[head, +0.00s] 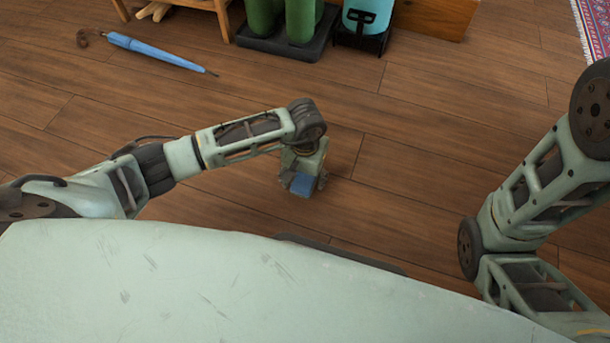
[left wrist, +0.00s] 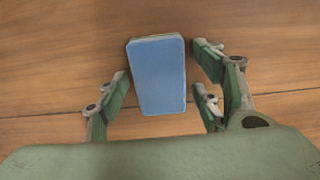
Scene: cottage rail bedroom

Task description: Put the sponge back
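The blue sponge (head: 301,186) is below my left gripper (head: 305,181) in the head view, partly hidden by it. In the left wrist view the sponge (left wrist: 158,80) shows its flat blue face, with a thin paler edge at the top. The fingers of my left gripper (left wrist: 163,82) stand on both sides of it, with floor visible in the gaps. The gripper is open around the sponge and does not appear to touch it. Whether the sponge rests on the floor is hard to tell. My right gripper is out of view.
A blue umbrella (head: 155,49) lies on the wood floor at the upper left. Green boots (head: 300,20) stand on a dark tray (head: 285,46). A light-blue container (head: 366,20) is beside them. A patterned rug (head: 597,25) is at the far right. The central floor is clear.

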